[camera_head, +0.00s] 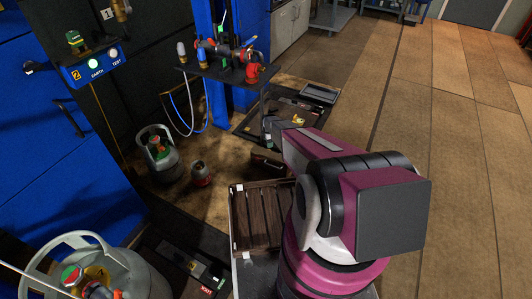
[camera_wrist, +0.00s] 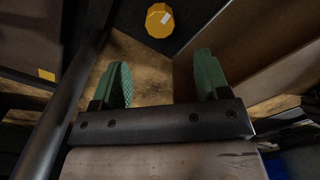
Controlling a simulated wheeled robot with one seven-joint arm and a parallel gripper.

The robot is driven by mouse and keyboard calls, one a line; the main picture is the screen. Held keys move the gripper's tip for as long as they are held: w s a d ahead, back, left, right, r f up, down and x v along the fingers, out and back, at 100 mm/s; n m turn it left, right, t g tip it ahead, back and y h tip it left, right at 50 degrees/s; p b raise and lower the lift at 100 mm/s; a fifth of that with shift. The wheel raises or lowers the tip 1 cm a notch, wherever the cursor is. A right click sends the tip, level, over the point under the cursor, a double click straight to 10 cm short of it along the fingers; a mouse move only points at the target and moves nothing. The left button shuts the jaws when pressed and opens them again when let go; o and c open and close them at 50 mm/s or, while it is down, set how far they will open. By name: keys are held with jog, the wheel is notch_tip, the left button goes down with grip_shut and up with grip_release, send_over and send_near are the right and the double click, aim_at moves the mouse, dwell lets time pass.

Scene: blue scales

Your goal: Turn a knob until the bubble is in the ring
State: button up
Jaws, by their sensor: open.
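A yellow, many-sided piece (camera_wrist: 160,20) with a small white mark shows at the top of the wrist view, on a dark surface. It may be a knob, but I cannot tell for sure. My gripper (camera_wrist: 167,82) has its two green-padded fingers apart with nothing between them. The yellow piece is ahead of the fingertips and not touched. In the head view, a dark floor scale (camera_head: 262,125) lies beyond my arm, with a small yellow item (camera_head: 299,120) on it. My arm partly covers the scale. I cannot make out a bubble or a ring in either view.
A blue post (camera_head: 228,70) carries a shelf with valves and hoses (camera_head: 225,58). A grey gas cylinder (camera_head: 160,155) and a small red-topped canister (camera_head: 201,173) stand to the left. A slatted wooden crate (camera_head: 262,215) is beside my arm. Open floor (camera_head: 450,150) lies on the right.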

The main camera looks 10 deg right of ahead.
notch_tip(320, 180, down, 10)
jog(key=shift+f, duration=0.1)
jog(key=c, duration=0.9)
